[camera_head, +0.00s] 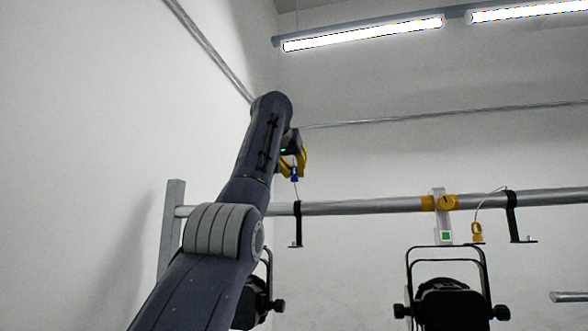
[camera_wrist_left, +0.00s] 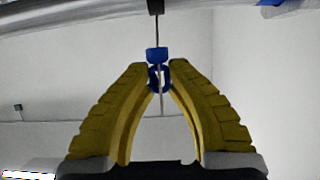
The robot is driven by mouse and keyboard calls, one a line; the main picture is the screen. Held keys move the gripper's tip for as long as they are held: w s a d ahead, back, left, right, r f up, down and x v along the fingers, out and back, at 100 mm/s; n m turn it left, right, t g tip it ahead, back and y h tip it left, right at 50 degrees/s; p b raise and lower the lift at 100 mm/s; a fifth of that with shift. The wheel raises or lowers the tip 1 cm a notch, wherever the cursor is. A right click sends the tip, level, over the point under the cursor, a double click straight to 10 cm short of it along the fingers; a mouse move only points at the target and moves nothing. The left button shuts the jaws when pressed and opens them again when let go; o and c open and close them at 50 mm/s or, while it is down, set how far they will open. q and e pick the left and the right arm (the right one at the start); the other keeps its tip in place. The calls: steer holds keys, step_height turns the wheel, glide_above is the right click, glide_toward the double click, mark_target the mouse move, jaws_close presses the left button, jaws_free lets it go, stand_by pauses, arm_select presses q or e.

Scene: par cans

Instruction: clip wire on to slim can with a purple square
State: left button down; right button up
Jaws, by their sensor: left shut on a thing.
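My left gripper (camera_head: 294,163) is raised just above the left part of the horizontal pipe, its yellow fingers shut on a small blue wire clip (camera_head: 294,175). In the left wrist view the blue clip (camera_wrist_left: 157,56) sits between the fingertips, with a thin wire running up from it towards the pipe. A black par can (camera_head: 256,302) hangs low on the left, partly hidden by my left arm. Another black par can (camera_head: 447,303) hangs right of centre, cut off by the lower edge. I see no purple square on either can. My right gripper is not in view.
The grey pipe (camera_head: 365,206) runs across, with a post (camera_head: 172,225) at its left end. A black bracket (camera_head: 297,224), a white clamp with a green square (camera_head: 446,236), a yellow clip (camera_head: 477,233) and another bracket (camera_head: 514,217) are along it.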

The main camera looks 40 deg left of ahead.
arm_select(q)
steer(key=shift+f, duration=0.5)
steer(key=shift+s+f, duration=0.15)
steer(key=shift+f, duration=0.15)
steer(key=shift+f, duration=0.15)
steer(key=shift+f, duration=6.6)
steer(key=shift+a+f, duration=0.1)
steer(key=shift+f, duration=0.25)
